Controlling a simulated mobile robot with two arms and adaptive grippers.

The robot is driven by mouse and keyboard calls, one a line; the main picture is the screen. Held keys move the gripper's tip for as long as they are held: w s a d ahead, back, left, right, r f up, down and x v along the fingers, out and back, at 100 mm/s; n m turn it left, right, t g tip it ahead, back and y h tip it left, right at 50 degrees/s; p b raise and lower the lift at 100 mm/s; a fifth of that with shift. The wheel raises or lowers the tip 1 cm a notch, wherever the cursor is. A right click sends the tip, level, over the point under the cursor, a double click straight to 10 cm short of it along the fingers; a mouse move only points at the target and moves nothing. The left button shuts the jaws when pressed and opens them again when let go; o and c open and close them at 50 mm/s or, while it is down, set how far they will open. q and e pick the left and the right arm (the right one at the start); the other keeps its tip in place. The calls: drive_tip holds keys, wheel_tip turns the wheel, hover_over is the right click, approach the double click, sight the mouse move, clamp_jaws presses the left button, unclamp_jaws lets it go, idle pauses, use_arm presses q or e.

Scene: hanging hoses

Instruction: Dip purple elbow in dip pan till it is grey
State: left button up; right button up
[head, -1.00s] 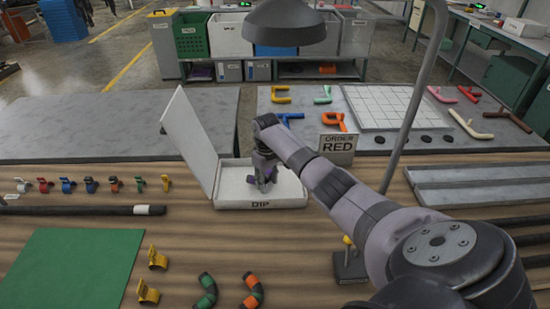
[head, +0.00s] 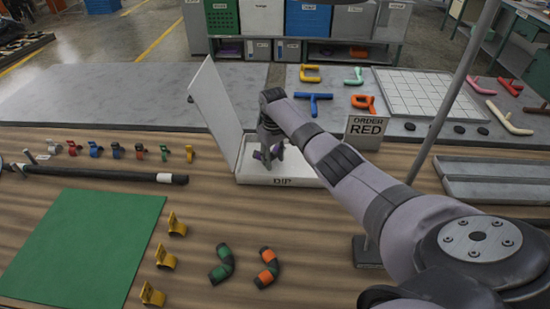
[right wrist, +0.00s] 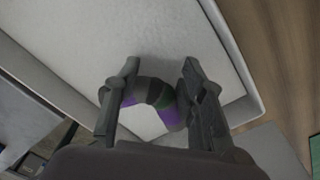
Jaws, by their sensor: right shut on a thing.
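The dip pan (head: 282,178) is a white open tray labelled DIP, with its lid (head: 215,103) standing up at its left. My right gripper (head: 269,154) reaches down into the pan and is shut on the purple elbow (head: 258,156). In the right wrist view the elbow (right wrist: 172,118) is a curved piece between the two fingers of my right gripper (right wrist: 160,70). It shows purple at its lower parts and grey and dark bands along the top of the bend. The fingers hide part of it. I cannot tell whether it touches the pan floor. My left gripper is not in view.
An order sign reading RED (head: 367,130) stands right of the pan. Two banded elbows (head: 222,266) (head: 267,268), yellow clips (head: 166,257) and a green mat (head: 85,250) lie in front. A black hose (head: 100,174) with a white band lies left. A post (head: 445,105) rises at right.

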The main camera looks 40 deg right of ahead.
drive_tip(key=shift+s+d+r+p, duration=0.15)
drive_tip(key=shift+s+d+p, duration=0.2)
drive_tip(key=shift+p, duration=0.25)
drive_tip(key=s+d+p, duration=0.2)
drive_tip(key=d+p, duration=0.1)
drive_tip(key=shift+s, duration=0.25)
drive_tip(key=shift+s+d+p, duration=0.9)
drive_tip(key=shift+s+d, duration=0.05)
drive_tip(key=shift+d, duration=0.25)
drive_tip(key=shift+s+d+p, duration=0.4)
drive_tip(key=shift+s+d, duration=0.25)
drive_tip(key=shift+d, duration=0.15)
